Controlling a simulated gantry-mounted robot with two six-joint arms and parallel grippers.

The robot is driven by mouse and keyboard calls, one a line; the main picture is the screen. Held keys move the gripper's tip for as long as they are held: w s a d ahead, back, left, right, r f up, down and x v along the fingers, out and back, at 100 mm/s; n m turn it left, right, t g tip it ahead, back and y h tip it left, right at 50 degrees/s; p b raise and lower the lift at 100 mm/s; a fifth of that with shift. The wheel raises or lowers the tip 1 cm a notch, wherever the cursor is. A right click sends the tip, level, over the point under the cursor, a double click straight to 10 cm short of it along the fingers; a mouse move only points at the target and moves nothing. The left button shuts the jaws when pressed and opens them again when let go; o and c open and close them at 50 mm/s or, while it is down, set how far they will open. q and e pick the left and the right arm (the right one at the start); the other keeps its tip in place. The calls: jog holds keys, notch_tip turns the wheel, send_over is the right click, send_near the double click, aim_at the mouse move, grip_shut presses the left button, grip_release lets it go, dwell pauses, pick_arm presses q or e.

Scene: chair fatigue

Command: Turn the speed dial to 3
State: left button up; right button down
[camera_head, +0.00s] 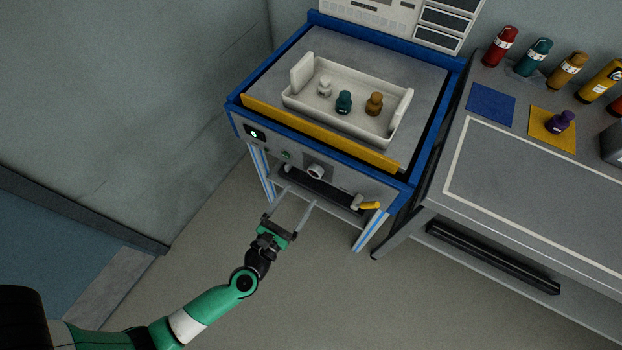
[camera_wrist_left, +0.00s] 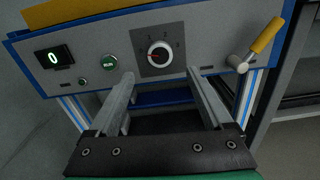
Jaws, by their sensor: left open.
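The speed dial (camera_head: 316,171) is a round white knob on the grey front panel of the blue-framed machine. A red mark on the knob points to the left. My left gripper (camera_head: 298,195) is open and empty, in front of the panel and apart from the dial. In the left wrist view its fingers (camera_wrist_left: 160,76) point toward the panel, one each side below the dial. My right gripper is not in view.
A display (camera_wrist_left: 54,58) reading 0 and a green button (camera_wrist_left: 109,63) lie left of the dial. A yellow-handled lever (camera_wrist_left: 262,42) sticks out on its right. A white tray (camera_head: 297,101) with several small bottles stands on top. A grey bench (camera_head: 530,190) stands to the right.

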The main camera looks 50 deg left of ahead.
aim_at(314, 175)
pick_arm(q)
jog(key=x, duration=0.7)
jog(key=shift+w+a, duration=0.1)
jog(key=shift+w, duration=0.05)
jog(key=shift+r, duration=0.1)
grip_shut()
